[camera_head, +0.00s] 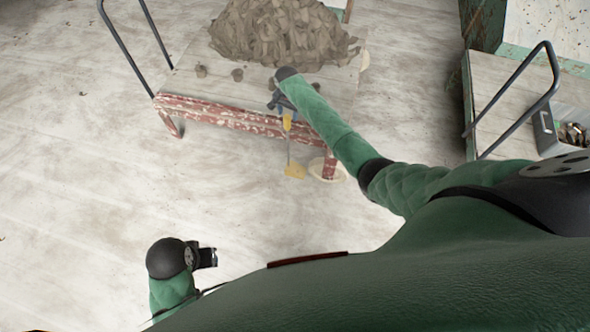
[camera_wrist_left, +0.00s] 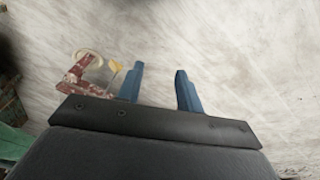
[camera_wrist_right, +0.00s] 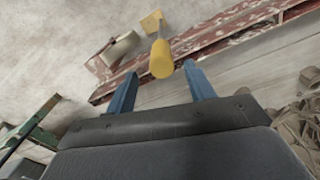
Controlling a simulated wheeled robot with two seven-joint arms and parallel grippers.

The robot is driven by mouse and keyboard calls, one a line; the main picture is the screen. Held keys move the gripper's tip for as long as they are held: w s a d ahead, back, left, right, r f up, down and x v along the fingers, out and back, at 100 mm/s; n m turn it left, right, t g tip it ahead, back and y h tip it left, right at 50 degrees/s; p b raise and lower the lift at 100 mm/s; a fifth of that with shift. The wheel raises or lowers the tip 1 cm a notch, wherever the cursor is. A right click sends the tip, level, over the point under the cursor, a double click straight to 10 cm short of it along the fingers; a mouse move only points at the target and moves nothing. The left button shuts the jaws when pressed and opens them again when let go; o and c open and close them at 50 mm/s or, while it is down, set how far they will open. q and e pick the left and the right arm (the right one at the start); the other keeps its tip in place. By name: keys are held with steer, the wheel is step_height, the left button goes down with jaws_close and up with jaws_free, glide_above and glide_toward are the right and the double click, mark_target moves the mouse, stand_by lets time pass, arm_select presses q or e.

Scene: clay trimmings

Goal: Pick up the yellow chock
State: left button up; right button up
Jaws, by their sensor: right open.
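The yellow chock (camera_head: 294,171) rests on the floor in front of the low bench, in the head view. A thin rod rises from it to a yellow grip (camera_head: 287,122) near the bench's front edge. My right gripper (camera_head: 283,106) is open just above the grip. In the right wrist view the grip (camera_wrist_right: 161,58) shows between and slightly beyond the fingertips, with the chock (camera_wrist_right: 152,21) behind it; I see no finger closed on it. My left gripper (camera_head: 209,257) is open and empty, far from the chock, which appears small in the left wrist view (camera_wrist_left: 115,66).
The bench (camera_head: 225,114) has a chipped red edge and carries a heap of clay trimmings (camera_head: 285,35) and small brown lumps. A pale round disc (camera_head: 340,174) lies by its right leg. A cart (camera_head: 500,90) with a grey bin (camera_head: 546,130) stands at right. The left floor is open.

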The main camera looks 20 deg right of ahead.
mark_target(287, 122)
steer(key=shift+f, duration=0.7)
step_height(287, 122, down, 4)
steer(key=shift+w+a+f+p, duration=0.1)
steer(key=shift+a+p, duration=0.05)
steer(key=shift+p, duration=0.25)
steer(key=shift+f, duration=0.3)
arm_select(q)
steer(key=f, duration=0.2)
steer(key=w+f, duration=0.1)
steer(key=f, duration=0.1)
steer(key=shift+w, duration=0.1)
steer(key=shift+r, duration=0.1)
arm_select(e)
steer(key=shift+c, duration=0.8)
arm_select(q)
steer(key=shift+d, duration=0.2)
arm_select(e)
jaws_close()
